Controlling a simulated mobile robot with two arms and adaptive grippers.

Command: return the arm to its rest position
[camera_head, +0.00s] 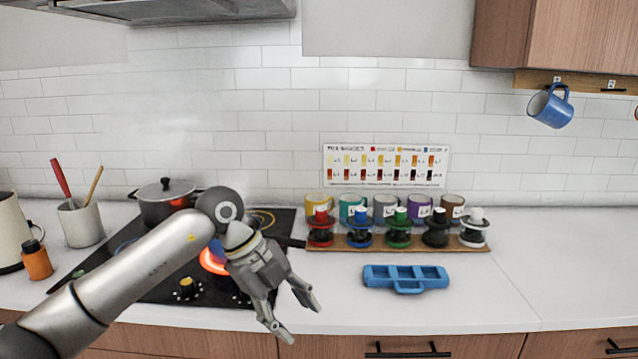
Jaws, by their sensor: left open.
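My left arm comes in from the lower left, over the black stovetop. My left gripper (304,318) is open and empty. Its fingers point down and to the right, above the counter's front edge. It appears to touch nothing. Parts of the stovetop and a glowing red burner (213,260) are hidden behind my arm. My right gripper is not in view.
A dark pot (166,204) stands on the stovetop (160,291). A blue tray (405,277) lies on the counter right of my gripper. Behind it, a wooden board holds several coloured stands, with mugs behind them. A blue mug (550,106) hangs upper right. The right counter is clear.

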